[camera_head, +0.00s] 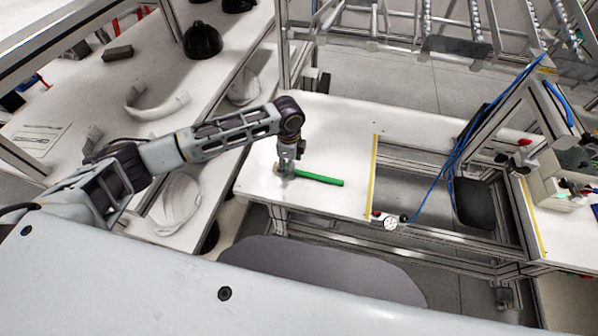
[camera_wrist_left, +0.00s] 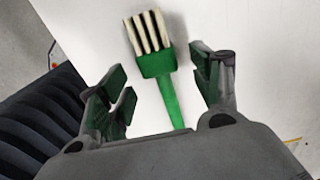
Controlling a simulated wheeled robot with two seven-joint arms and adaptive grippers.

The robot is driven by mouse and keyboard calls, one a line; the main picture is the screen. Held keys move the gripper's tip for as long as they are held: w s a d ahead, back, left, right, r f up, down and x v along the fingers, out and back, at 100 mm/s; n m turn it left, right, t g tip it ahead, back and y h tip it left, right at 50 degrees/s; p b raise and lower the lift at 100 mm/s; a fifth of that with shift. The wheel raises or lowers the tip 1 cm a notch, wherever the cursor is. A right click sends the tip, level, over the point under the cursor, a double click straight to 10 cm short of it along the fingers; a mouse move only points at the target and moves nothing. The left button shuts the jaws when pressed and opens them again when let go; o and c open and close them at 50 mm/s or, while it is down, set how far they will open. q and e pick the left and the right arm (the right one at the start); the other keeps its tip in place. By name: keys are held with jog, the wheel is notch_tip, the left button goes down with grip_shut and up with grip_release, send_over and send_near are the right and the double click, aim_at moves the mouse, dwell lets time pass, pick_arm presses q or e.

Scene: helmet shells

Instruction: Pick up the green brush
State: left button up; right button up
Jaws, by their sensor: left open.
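The green brush (camera_head: 321,178) lies flat on the white table (camera_head: 335,130), its handle pointing right in the head view. In the left wrist view the brush (camera_wrist_left: 158,67) shows its pale bristles at the top and its green handle running down between the fingers. My left gripper (camera_head: 287,172) is over the bristle end of the brush in the head view. In the wrist view the left gripper (camera_wrist_left: 162,90) is open, with one finger on each side of the brush and clear gaps to both. My right gripper is not in view.
A bench at left holds white helmet shells (camera_head: 180,200) and a black helmet (camera_head: 202,40). A blue cable (camera_head: 455,150) hangs over the frame right of the table. A small gauge (camera_head: 390,223) sits at the table's front right corner. The table around the brush is clear.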

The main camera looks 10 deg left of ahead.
pick_arm(q)
jog(key=shift+f, duration=1.2)
jog(key=c, duration=1.1)
notch_tip(320, 180, up, 10)
jog(key=shift+r+b, duration=0.1)
jog(key=shift+b, duration=0.2)
jog(key=shift+w, duration=0.1)
